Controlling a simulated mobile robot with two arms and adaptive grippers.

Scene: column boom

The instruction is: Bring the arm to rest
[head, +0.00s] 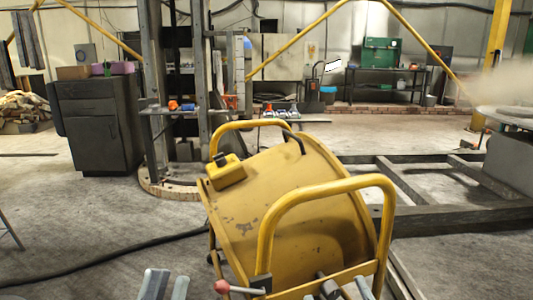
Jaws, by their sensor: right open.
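A yellow machine (285,205) with a curved body stands tilted in front of me, and I cannot tell whether it is part of the boom arm. Tubular yellow handles (325,188) rise at its front and back. A lever with a red knob (222,287) sticks out at its lower front. My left gripper (166,286) shows only its fingertips at the bottom edge, left of the knob; whether it holds anything is cut off. My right gripper (345,290) is open at the bottom edge, in front of the machine's lower front bar. A tall grey column (197,75) stands behind.
A dark cabinet (97,125) stands at the back left. A low metal frame (450,218) lies on the floor at the right, beside a grey block (505,165). A black cable (120,258) crosses the floor. The floor at the left is mostly clear.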

